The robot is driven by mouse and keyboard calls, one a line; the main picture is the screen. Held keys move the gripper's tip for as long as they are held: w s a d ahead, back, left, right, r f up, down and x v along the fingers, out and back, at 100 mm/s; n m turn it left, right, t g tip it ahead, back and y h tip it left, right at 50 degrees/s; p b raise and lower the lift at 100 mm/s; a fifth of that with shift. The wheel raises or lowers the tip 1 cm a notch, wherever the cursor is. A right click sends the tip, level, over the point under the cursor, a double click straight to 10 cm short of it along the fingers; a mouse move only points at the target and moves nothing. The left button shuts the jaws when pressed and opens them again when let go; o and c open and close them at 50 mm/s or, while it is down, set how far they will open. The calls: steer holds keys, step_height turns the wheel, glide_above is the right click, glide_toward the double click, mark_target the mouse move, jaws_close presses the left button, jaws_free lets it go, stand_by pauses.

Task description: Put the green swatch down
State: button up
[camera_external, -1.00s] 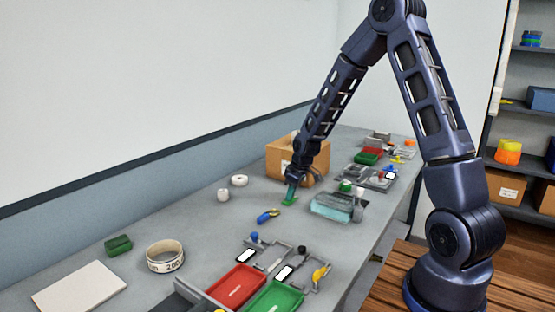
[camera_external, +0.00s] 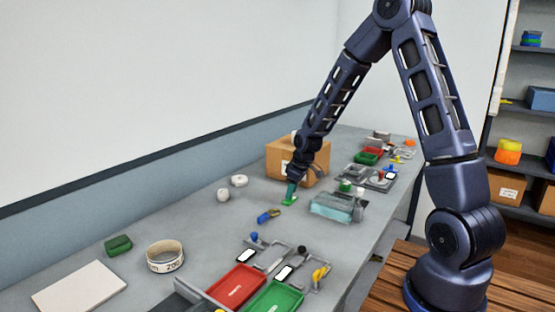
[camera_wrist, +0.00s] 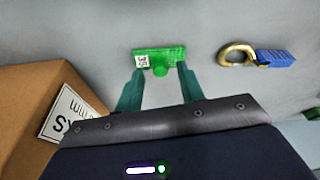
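The green swatch (camera_wrist: 176,54), a flat green piece with a small knob and a white printed label, lies on the grey bench top in the wrist view. It also shows as a small green patch in the external view (camera_external: 288,202). My gripper (camera_wrist: 160,75) is open, with its two teal fingers on either side of the knob and visible gaps between. In the external view my gripper (camera_external: 290,196) is low over the bench, right at the swatch. Whether the fingertips touch the bench is too small to tell.
A cardboard box (camera_external: 285,160) stands close behind my gripper. A blue-handled item with a brass ring (camera_wrist: 275,58) lies to the swatch's right in the wrist view. A clear teal box (camera_external: 331,207) stands to the right. Red (camera_external: 238,286) and green (camera_external: 275,298) trays are nearer the camera.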

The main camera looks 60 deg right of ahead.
steer(key=s+a+r, duration=0.3)
steer(key=s+r, duration=0.1)
steer(key=r, duration=0.5)
steer(key=s+a+r, duration=0.3)
steer(key=r, duration=0.6)
steer(key=s+a+r, duration=0.4)
steer(key=s, duration=0.4)
steer(key=s+a+r+m+t, duration=0.1)
steer(key=s+a+r, duration=0.3)
steer(key=s, duration=0.5)
steer(key=s+a+r+m, duration=0.1)
steer(key=s+a+r, duration=0.4)
steer(key=s, duration=0.4)
steer(key=shift+s+r+h, duration=0.15)
steer(key=shift+r+h, duration=0.15)
steer(key=shift+r, duration=0.15)
